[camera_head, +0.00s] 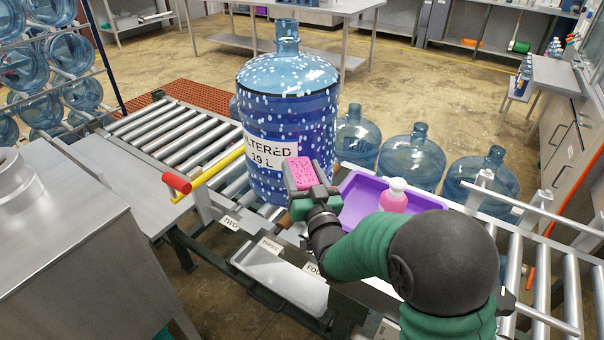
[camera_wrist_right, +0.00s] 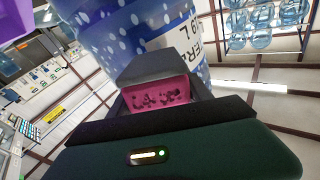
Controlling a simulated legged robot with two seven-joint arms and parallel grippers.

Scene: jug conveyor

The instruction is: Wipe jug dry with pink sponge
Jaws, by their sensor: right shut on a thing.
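A large blue jug (camera_head: 287,105) covered in white droplet spots stands upright on the roller conveyor, with a label reading "FILTERED 19 L". My right gripper (camera_head: 308,192) is shut on the pink sponge (camera_head: 300,172), at the jug's lower right side. In the right wrist view the sponge (camera_wrist_right: 157,95) sits between the fingers, with the spotted jug (camera_wrist_right: 135,40) close behind it. I cannot tell whether the sponge touches the jug. My left gripper is not in view.
A purple tray (camera_head: 361,208) with a pink soap bottle (camera_head: 394,197) is right of the jug. Several clear blue jugs (camera_head: 408,158) stand behind it. A red-tipped yellow lever (camera_head: 177,182) is at left. Rollers (camera_head: 178,137) left of the jug are clear.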

